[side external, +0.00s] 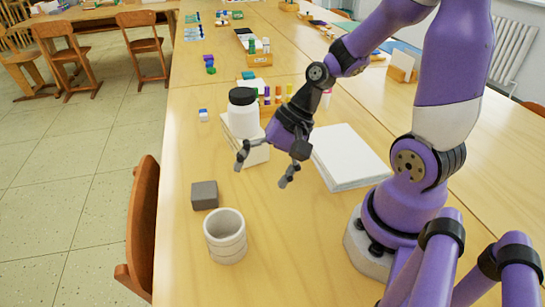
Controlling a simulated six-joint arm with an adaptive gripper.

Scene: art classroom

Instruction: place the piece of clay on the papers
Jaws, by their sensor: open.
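The piece of clay looks to be the dark grey block (204,195), which lies on the table near its left edge. The papers (350,157) are a white stack lying flat on the table, to the right of my gripper and beside my arm's base. My gripper (263,176) is open and empty, with its fingers pointing down. It hangs above the table between the block and the papers, apart from both. Nothing lies on the visible top of the papers.
A round pale pot (225,236) stands just in front of the block. A white jar with a black lid (243,112) stands on a pale stack (257,153) behind my gripper. Small coloured bottles (278,95) stand farther back. A wooden chair (143,230) is at the table's left edge.

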